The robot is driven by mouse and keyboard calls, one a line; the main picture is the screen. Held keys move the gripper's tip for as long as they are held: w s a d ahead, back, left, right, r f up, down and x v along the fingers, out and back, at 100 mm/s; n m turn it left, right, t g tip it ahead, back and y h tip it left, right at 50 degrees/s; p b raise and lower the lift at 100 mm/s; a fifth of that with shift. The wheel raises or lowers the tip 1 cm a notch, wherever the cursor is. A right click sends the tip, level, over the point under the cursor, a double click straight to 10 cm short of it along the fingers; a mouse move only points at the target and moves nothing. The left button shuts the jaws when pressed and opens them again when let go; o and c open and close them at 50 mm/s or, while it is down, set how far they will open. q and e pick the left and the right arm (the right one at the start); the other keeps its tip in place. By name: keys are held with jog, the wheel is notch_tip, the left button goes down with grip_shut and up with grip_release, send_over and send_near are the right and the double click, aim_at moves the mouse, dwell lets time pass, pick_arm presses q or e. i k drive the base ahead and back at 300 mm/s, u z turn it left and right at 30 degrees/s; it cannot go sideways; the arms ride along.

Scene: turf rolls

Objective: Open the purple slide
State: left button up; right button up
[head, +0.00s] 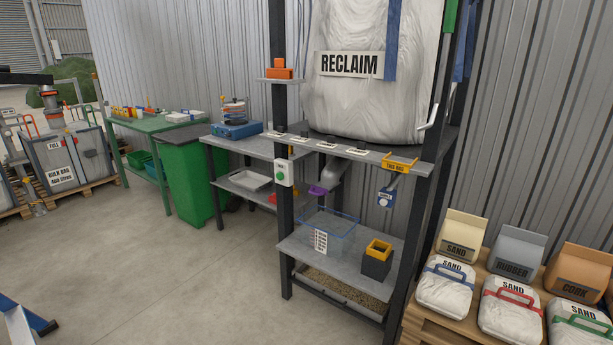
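The purple slide (318,190) is a small purple piece under the grey upper shelf (340,149) of the dark-framed stand. It sits at the lower end of a pale spout (333,173) that hangs below the big white RECLAIM bag (365,100). It is too small to tell whether it is open or closed. A clear blue-rimmed bin (329,222) with a white label stands below it on the lower shelf.
A dark box with a yellow rim (377,258) stands right of the clear bin. A green-button switch box (284,172) is on the front left post. Sand sacks (444,286) sit on a pallet at right. Floor at front left is mostly clear, with a blue-and-white part (25,322) in the corner.

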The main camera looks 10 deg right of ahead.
aim_at(318, 189)
jog(key=z, duration=0.35)
jog(key=i, duration=2.15)
jog(key=z, duration=0.35)
